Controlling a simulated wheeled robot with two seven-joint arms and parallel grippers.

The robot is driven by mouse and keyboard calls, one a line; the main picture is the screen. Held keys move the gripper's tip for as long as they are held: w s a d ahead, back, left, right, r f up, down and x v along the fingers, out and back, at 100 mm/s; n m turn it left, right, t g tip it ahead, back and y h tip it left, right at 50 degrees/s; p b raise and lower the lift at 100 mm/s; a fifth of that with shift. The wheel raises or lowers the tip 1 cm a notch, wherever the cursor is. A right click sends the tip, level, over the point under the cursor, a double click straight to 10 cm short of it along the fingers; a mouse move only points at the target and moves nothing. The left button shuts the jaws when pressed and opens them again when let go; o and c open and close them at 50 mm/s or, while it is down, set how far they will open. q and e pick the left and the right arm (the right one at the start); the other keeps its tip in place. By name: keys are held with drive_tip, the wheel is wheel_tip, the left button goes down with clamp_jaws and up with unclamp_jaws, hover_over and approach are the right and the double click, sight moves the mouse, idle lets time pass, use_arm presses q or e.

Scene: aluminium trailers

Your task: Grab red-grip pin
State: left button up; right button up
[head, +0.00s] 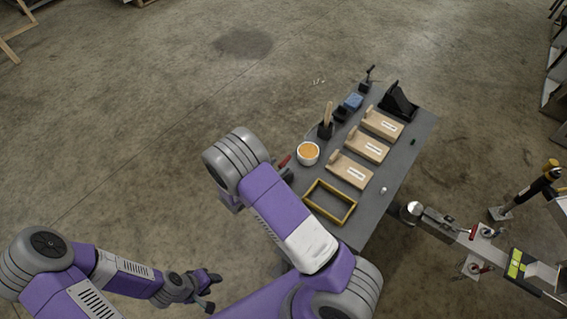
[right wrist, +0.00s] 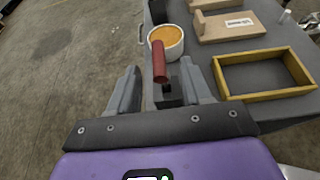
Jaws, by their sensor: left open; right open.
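The red-grip pin shows its red handle (right wrist: 159,61) in the right wrist view, with a dark block (right wrist: 172,94) close below it. In the head view a small part of the red handle (head: 284,161) shows at the table's left edge, beside my right arm. My right gripper (right wrist: 158,76) is open, its fingers on either side of the handle and block, with gaps visible. Whether the handle lies fully between the fingertips in depth I cannot tell. My right arm hides most of this spot in the head view. My left gripper (head: 210,290) is open and empty, over the floor at lower left.
The grey table (head: 408,158) holds a white cup with orange contents (head: 308,153), a yellow frame (head: 329,202), wooden blocks (head: 349,170), a blue item (head: 353,101) and a black stand (head: 398,102). A metal trailer coupling (head: 440,222) stands at right. Floor to the left is clear.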

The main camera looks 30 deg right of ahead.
sight(282, 163)
drive_tip(key=shift+d+f, duration=0.15)
drive_tip(key=shift+d, duration=0.2)
drive_tip(key=x, duration=0.2)
drive_tip(key=b+x, duration=0.1)
drive_tip(key=x, duration=0.1)
drive_tip(key=shift+w+d, duration=0.1)
drive_tip(key=shift+w, duration=0.2)
clamp_jaws()
